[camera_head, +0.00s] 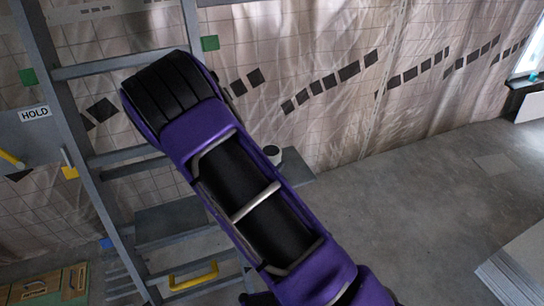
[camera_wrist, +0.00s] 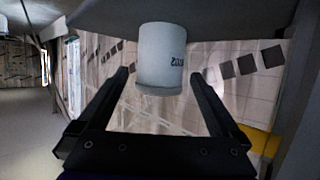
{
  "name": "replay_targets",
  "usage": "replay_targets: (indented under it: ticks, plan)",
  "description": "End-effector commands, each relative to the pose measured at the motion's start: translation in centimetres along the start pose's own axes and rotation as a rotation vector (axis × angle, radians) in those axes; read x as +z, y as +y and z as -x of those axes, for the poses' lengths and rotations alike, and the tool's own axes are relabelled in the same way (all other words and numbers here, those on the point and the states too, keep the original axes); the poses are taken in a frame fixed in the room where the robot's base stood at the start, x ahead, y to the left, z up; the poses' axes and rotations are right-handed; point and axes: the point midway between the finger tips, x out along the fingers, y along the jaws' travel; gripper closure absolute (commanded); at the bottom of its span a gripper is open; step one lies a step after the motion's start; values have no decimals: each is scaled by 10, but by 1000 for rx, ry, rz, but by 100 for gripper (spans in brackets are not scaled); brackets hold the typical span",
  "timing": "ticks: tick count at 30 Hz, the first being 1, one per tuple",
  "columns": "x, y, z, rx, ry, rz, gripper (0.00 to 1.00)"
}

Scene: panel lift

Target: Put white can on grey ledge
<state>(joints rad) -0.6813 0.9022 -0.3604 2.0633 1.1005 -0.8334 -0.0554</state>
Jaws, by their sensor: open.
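A white can (camera_wrist: 161,62) with dark print is near the middle of the wrist view. My gripper (camera_wrist: 159,76) is open, with one finger on each side of the can and a visible gap at both sides. The can's end at the top of the picture meets a dark grey surface (camera_wrist: 105,17), and it seems to stand on it. In the head view the can (camera_head: 273,153) shows just past my purple arm, at a grey ledge (camera_head: 298,168) partly hidden by that arm. My fingers are hidden there.
A grey ladder-like frame (camera_head: 66,120) stands at the left, with a second grey shelf (camera_head: 170,221) lower down and a yellow handle (camera_head: 193,276). A HOLD sign (camera_head: 35,113) is at far left. The floor (camera_head: 420,200) at right is mostly clear.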

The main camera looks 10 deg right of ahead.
Motion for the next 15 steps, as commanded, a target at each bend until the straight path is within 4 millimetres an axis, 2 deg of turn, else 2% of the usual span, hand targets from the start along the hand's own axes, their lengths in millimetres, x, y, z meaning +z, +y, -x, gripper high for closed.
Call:
replay_targets:
  ticks: [1,6,15]
  plan:
    - [-1,-1,12,-3,-2,0,0]
    - [0,-1,37,-2,-1,1,0]
    - [0,0,48,1,0,1,0]
